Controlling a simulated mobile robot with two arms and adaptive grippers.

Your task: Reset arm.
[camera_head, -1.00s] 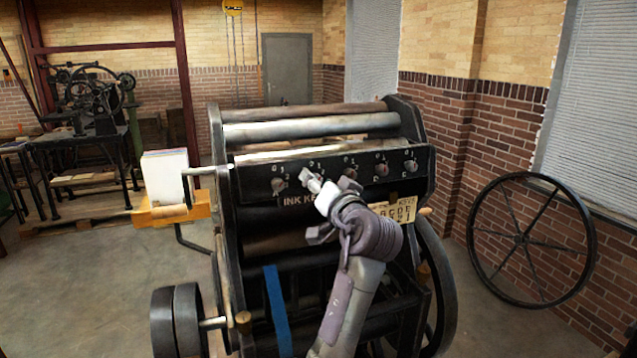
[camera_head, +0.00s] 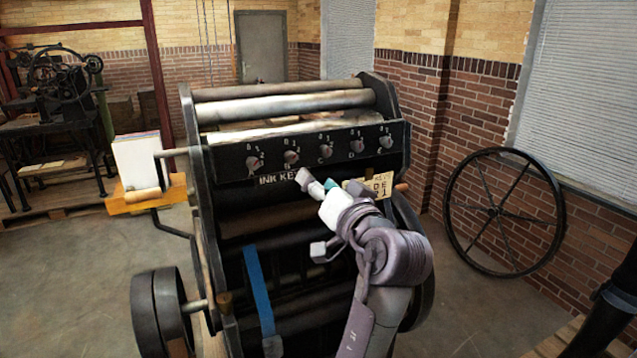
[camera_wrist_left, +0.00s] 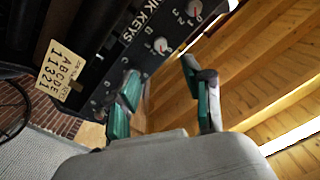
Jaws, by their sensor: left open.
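My left gripper (camera_head: 316,182) is open, its two fingers apart with nothing between them. It is in front of the hand press, just below the row of ink key knobs, and seems clear of them. The press (camera_head: 200,215) has a black knob panel (camera_head: 230,167) with several small knobs, including a left one (camera_head: 253,163) and a middle one (camera_head: 324,151). In the left wrist view the open fingers (camera_wrist_left: 160,78) with green pads show, and a knob (camera_wrist_left: 160,46) is beyond them. My right gripper is not in view.
A yellow letter plate (camera_head: 379,186) is on the press front, partly hidden by my gripper. A blue strap (camera_head: 259,290) hangs lower down. A big spoked wheel (camera_head: 495,212) leans on the brick wall. Bare floor (camera_head: 465,310) lies right of the press.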

